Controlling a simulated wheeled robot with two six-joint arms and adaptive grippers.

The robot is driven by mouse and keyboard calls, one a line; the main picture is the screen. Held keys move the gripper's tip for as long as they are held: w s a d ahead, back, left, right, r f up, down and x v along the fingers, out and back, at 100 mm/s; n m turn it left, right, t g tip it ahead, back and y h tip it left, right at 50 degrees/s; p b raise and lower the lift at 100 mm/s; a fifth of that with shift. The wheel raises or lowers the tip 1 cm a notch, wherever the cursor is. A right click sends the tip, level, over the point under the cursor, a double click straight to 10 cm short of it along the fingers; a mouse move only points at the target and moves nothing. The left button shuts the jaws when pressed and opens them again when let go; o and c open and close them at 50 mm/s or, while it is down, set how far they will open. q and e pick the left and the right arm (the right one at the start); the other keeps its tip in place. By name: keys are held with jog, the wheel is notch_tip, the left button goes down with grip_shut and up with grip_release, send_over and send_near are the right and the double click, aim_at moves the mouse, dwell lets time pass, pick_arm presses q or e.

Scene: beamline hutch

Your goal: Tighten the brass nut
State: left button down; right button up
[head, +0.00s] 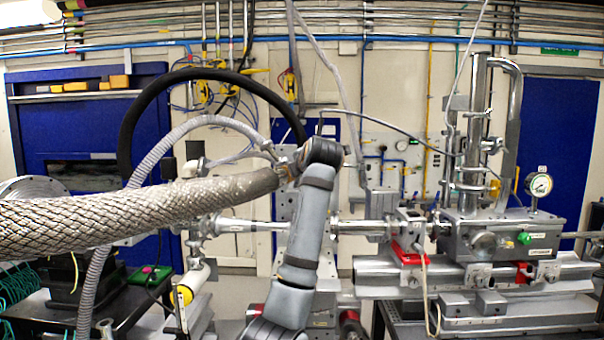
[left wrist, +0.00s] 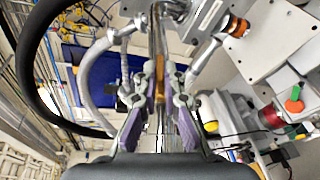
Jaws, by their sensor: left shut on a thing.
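In the left wrist view my left gripper (left wrist: 162,88) has its two purple-grey fingers closed on a narrow brass-coloured piece, which I take for the brass nut (left wrist: 160,76). A shiny metal tube runs lengthwise behind the fingers. In the head view my grey left arm rises from the bottom centre and its wrist is by the end of a thick braided hose (head: 150,208). The fingers and the nut are not clear there, as the wrist and hose end cover that spot. My right gripper is in neither view.
A black hose (head: 200,75) arches over the work spot, with a grey corrugated hose (head: 110,215) below it. The steel beam pipe (head: 360,228) runs right to a grey chamber (head: 500,243) with a pressure gauge (head: 539,185). Blue doors stand behind.

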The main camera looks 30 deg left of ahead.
pick_arm(q)
jog(key=shift+a+r+n+h, duration=0.25)
jog(key=shift+r+n+h, duration=0.25)
jog(key=shift+n, duration=0.3)
jog(key=c, duration=1.5)
grip_release()
jog(key=shift+g, duration=0.3)
jog(key=v, duration=1.2)
jog(key=shift+s+a, duration=0.15)
